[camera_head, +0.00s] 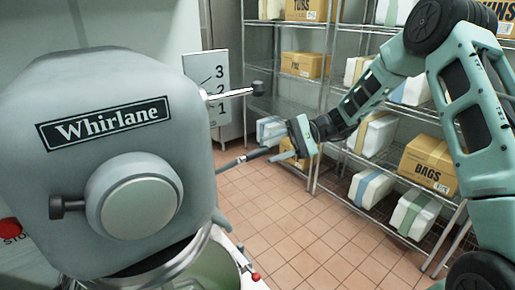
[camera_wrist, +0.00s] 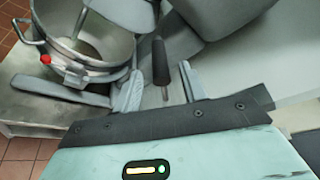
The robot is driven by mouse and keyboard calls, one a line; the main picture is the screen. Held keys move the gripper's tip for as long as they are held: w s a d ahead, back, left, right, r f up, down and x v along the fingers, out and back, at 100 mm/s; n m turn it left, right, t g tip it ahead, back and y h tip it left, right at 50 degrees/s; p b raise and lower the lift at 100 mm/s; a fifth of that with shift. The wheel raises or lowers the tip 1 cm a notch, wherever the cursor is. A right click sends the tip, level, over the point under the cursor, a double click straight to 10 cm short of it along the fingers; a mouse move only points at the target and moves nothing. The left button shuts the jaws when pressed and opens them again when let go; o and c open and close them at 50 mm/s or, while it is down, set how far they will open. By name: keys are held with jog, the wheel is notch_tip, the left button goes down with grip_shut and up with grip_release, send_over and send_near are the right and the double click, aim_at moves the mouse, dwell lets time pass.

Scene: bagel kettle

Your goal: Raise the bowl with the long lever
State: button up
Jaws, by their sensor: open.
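The mixer (camera_head: 110,170) is large and grey, labelled Whirlane. The long lever (camera_head: 254,154) is a thin rod with a dark grip, sticking out from the mixer's right side. My gripper (camera_head: 264,142) is at the grip with its fingers apart. In the wrist view, the lever's black grip (camera_wrist: 160,62) stands between the two grey fingers of my gripper (camera_wrist: 160,78), with a gap on each side. The steel bowl (camera_wrist: 112,70) shows at upper left there, in its holder. In the head view, only part of the bowl (camera_head: 215,268) shows below the mixer head.
A shorter lever with a black knob (camera_head: 258,88) sticks out above, before a sign (camera_head: 207,85) numbered 1 to 3. A red stop button (camera_head: 10,229) is at left. Wire shelves with boxes (camera_head: 428,163) stand behind my arm. The tiled floor (camera_head: 300,225) is clear.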

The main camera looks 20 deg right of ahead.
aim_at(258, 153)
jog(key=p+x, duration=0.1)
jog(key=x, duration=0.4)
jog(key=shift+d, duration=0.1)
grip_shut()
